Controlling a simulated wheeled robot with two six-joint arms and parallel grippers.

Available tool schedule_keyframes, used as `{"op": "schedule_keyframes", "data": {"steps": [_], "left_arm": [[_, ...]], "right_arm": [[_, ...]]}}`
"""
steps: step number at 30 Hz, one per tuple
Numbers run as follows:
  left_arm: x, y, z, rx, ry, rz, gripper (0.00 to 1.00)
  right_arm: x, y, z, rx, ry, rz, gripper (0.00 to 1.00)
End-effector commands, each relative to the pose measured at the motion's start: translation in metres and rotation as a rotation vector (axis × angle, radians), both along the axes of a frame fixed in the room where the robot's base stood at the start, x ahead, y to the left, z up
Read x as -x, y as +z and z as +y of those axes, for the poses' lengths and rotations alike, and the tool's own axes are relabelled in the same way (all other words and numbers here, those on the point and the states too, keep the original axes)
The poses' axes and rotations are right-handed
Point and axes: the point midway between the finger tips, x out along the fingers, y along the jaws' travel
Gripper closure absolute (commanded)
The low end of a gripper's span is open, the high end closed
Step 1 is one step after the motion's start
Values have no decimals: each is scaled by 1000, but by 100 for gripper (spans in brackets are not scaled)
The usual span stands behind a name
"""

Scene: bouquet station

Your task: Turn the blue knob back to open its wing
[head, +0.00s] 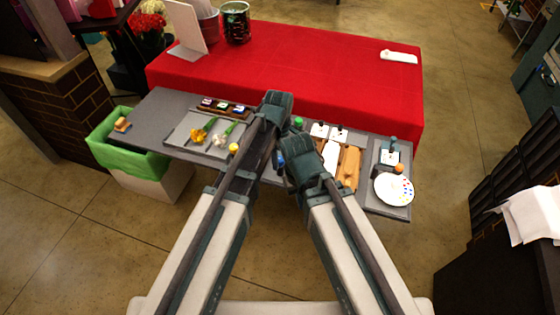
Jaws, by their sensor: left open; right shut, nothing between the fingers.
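The blue knob (281,160) shows as a small blue spot at the middle of the grey table, just left of my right arm. My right gripper (293,131) is shut and empty, above and close to the knob; I cannot tell whether it touches anything. My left gripper (276,103) is open, higher and slightly left, near the back edge of the grey table. A yellow knob (233,148) lies left of my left arm, and a green knob (298,122) right of my grippers. The blue knob's wing cannot be made out; my arms hide much of the middle.
The grey table (160,105) holds a tray with yellow and white flowers (201,133), wooden panels (348,166) and a round white palette (394,188). A green-lined bin (118,152) stands at left. A red-covered table (300,65) lies behind.

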Motion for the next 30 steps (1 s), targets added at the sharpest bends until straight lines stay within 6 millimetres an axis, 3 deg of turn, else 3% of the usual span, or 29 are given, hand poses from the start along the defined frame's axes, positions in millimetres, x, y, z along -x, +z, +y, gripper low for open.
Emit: {"op": "schedule_keyframes", "data": {"steps": [7, 18, 19, 30], "left_arm": [[0, 0, 0, 0, 0, 0, 31], [0, 0, 0, 0, 0, 0, 97], [0, 0, 0, 0, 0, 0, 100], [0, 0, 0, 0, -44, 0, 100]], "right_arm": [[0, 0, 0, 0, 0, 0, 100], [0, 0, 0, 0, 0, 0, 100], [0, 0, 0, 0, 0, 0, 100], [0, 0, 0, 0, 0, 0, 100]]}}
